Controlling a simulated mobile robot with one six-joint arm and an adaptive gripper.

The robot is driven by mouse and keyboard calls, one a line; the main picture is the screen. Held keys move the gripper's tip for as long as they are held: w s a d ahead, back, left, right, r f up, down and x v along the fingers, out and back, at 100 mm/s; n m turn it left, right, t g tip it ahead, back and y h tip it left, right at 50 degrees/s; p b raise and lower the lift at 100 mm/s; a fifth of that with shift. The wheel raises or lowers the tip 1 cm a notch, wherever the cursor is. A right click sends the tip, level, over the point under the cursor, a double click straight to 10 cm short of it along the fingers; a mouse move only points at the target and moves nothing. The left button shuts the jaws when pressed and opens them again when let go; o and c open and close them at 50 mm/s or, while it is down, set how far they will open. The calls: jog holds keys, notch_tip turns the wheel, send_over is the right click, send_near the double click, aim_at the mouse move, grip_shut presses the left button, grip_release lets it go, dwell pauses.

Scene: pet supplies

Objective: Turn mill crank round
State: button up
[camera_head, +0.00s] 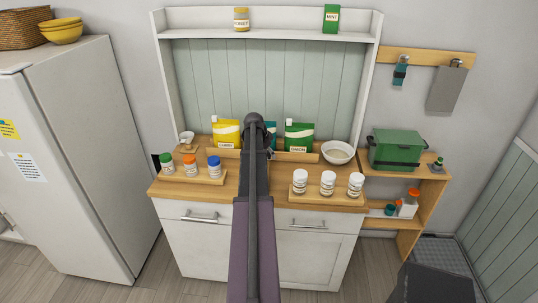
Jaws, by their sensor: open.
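I cannot make out a mill or its crank for certain in the head view. My own arm rises through the middle of the picture and hides the centre of the wooden counter (222,203). A small dark item with a green base (438,164) stands at the right end of the side shelf, too small to identify. A small white and brown item (187,138) stands at the counter's back left, also unclear. My gripper is hidden behind the arm, so its fingers do not show.
Yellow (227,133) and green (299,137) pouches stand at the back, with a white bowl (338,152) to their right. Jars stand on a left tray (190,178) and a right tray (327,201). A green bin (394,150) stands on the side shelf (432,182). A fridge (75,150) stands left.

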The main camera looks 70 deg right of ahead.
grip_shut()
